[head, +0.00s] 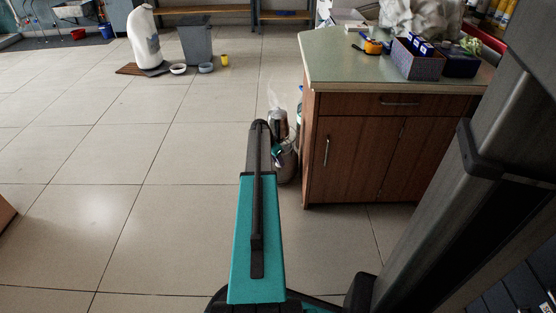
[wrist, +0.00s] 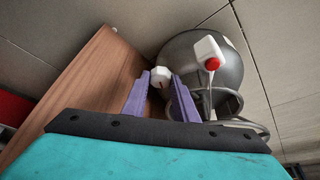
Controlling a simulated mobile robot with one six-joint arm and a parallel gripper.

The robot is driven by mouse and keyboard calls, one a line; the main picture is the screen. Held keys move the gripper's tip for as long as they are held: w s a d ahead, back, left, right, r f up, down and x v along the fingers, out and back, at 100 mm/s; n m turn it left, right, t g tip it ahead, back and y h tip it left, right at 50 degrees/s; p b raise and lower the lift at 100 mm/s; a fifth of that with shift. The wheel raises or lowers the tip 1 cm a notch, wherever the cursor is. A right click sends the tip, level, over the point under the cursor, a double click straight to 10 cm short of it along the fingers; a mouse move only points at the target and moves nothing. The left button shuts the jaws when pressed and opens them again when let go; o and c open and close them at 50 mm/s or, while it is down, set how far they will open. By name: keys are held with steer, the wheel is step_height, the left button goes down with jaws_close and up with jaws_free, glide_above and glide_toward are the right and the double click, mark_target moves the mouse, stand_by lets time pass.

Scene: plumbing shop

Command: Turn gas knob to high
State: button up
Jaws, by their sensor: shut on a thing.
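A white knob (wrist: 160,74) with a dark mark on its face sits between the purple fingers of my gripper (wrist: 160,88) in the wrist view. The gripper is shut on it. A rounded dark grey tank (wrist: 183,52) is right behind the knob and fingers. In the head view, the grey tank (head: 288,168) stands on the floor by the cabinet's left side, partly hidden by my arm. My gripper is hard to make out there. I cannot tell the knob's setting.
A white piece with a red button (wrist: 212,63) is close to the right finger. The wooden cabinet (head: 355,160) stands right beside the tank, with boxes and an orange tool (head: 373,46) on top. The tiled floor (head: 120,180) at left is clear.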

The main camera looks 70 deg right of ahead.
steer(key=shift+w, duration=0.1)
steer(key=o, duration=1)
steer(key=shift+r, duration=0.15)
steer(key=p+v, duration=0.4)
steer(key=v, duration=0.9)
steer(key=shift+a+r+p, duration=0.2)
steer(key=shift+a+p, duration=0.05)
steer(key=shift+p, duration=0.15)
